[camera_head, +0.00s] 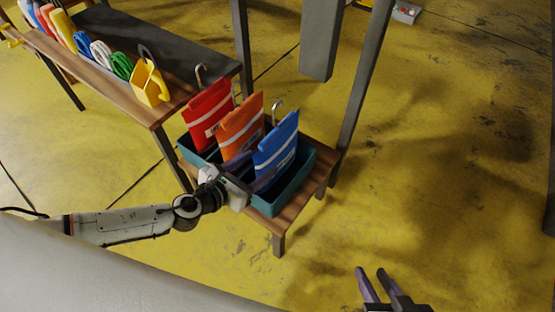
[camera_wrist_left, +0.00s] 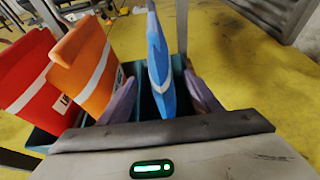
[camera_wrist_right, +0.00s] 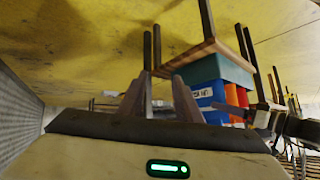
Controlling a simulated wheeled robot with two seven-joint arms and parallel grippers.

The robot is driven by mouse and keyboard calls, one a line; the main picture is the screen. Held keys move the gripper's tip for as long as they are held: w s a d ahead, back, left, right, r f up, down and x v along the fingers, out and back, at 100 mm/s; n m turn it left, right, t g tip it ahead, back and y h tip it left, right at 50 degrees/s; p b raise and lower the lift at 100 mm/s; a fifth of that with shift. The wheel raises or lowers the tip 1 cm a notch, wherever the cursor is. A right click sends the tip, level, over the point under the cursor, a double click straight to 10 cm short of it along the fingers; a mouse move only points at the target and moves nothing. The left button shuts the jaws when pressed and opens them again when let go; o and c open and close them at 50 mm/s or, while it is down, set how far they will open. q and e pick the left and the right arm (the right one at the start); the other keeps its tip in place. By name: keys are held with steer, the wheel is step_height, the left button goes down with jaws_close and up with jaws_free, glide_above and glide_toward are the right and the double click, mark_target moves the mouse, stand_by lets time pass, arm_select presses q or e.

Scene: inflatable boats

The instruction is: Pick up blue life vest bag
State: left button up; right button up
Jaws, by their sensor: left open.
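The blue life vest bag (camera_head: 275,150) stands upright with a metal hook on top, at the right end of a teal bin (camera_head: 297,186). My left gripper (camera_head: 254,170) is at the bin with its fingers open. In the left wrist view the blue bag (camera_wrist_left: 160,65) stands between the two open fingers, with a gap visible on the right; contact on the left cannot be told. My right gripper (camera_head: 371,271) is open and empty over the floor at the lower right. The right wrist view shows the bin (camera_wrist_right: 213,68) and bags from afar.
An orange bag (camera_head: 241,125) and a red bag (camera_head: 209,112) stand left of the blue one in the bin. The bin sits on a low wooden table (camera_head: 318,175). A longer bench (camera_head: 150,112) holds a yellow container and coiled ropes.

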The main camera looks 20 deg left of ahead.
mark_target(278, 149)
arm_select(q)
steer(key=b+x, duration=0.1)
steer(key=x, duration=0.4)
steer(key=shift+w+d, duration=0.1)
steer(key=shift+d, duration=0.05)
jaws_close()
steer(key=shift+r, duration=0.1)
